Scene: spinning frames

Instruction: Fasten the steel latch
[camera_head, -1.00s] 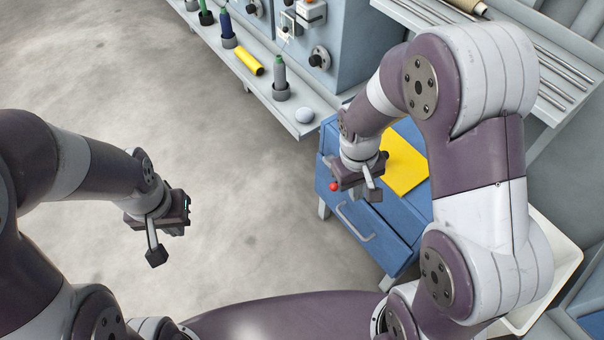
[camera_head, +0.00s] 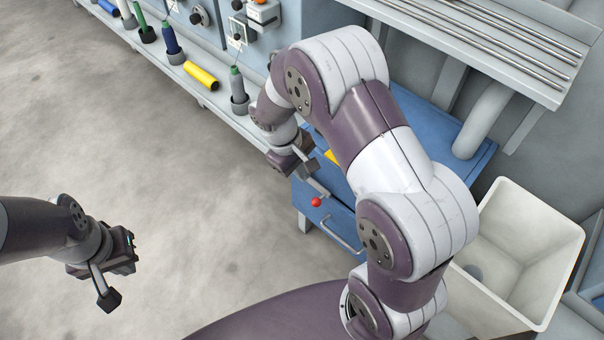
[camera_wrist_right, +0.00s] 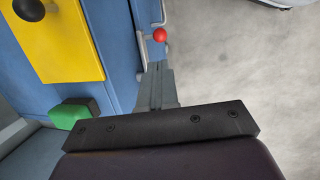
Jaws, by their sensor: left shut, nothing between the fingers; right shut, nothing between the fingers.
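The steel latch shows as a thin grey lever with a red ball knob (camera_head: 316,202) on the front of the blue drawer cabinet (camera_head: 345,222). In the right wrist view the red ball (camera_wrist_right: 160,34) and its steel lever (camera_wrist_right: 141,46) sit at the cabinet's edge, just beyond my fingertips. My right gripper (camera_head: 303,165) is shut and empty, above and left of the ball in the head view. Its closed fingers (camera_wrist_right: 156,72) appear apart from the ball, though contact with the lever is unclear. My left gripper (camera_head: 122,250) is shut and empty over bare floor.
A drawer handle (camera_head: 338,238) sits below the ball. A yellow panel (camera_wrist_right: 60,38) with a black knob and a green block (camera_wrist_right: 75,112) lie beside the latch. A bench with bottles (camera_head: 215,98) runs behind; a white bin (camera_head: 535,235) stands right. Floor at left is clear.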

